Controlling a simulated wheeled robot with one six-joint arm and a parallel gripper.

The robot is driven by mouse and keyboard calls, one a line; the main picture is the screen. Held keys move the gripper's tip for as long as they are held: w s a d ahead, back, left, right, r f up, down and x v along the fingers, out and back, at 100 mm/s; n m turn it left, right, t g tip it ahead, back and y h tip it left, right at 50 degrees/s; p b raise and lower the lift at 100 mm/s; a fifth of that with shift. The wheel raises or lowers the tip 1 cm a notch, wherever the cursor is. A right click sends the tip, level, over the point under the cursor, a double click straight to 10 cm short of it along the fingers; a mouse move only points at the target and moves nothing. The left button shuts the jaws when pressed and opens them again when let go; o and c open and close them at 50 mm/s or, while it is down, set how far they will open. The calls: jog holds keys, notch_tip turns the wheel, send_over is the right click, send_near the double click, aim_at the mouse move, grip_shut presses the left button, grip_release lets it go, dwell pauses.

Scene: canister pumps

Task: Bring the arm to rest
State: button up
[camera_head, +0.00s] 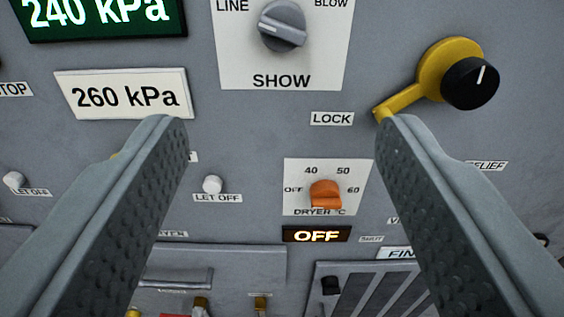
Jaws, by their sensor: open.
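My gripper (280,125) is open, with its two grey ridged fingers spread wide and nothing between them. The fingers reach in from the lower left and lower right in front of a grey control panel (230,140). The right fingertip overlaps the end of a yellow lever (431,80) in the picture; I cannot tell whether they touch. The left fingertip lies over the panel just below the "260 kPa" plate (130,95).
A grey "SHOW" knob (282,26) is at the top, and a black knob (469,83) sits by the yellow lever. An orange dryer knob (325,194) stands above a lit "OFF" sign (316,235). White "LET OFF" buttons (212,184) project at left. A green display (100,15) reads 240 kPa.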

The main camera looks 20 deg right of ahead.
jog(key=s+d+r+n+t+y, duration=0.1)
jog(key=s+r+y, duration=0.25)
jog(key=s, duration=0.55)
jog(key=s+d+r+n+t+y, duration=0.15)
jog(key=s+r, duration=0.25)
jog(key=s, duration=0.4)
jog(key=s+d+f+g, duration=0.1)
jog(key=s+f, duration=0.1)
jog(key=s, duration=0.7)
jog(key=s+d+f+g, duration=0.1)
jog(key=s+d+f, duration=0.1)
jog(key=s, duration=0.7)
jog(key=shift+s+n+y, duration=0.2)
jog(key=shift+n+y, duration=0.1)
jog(key=shift+n, duration=0.15)
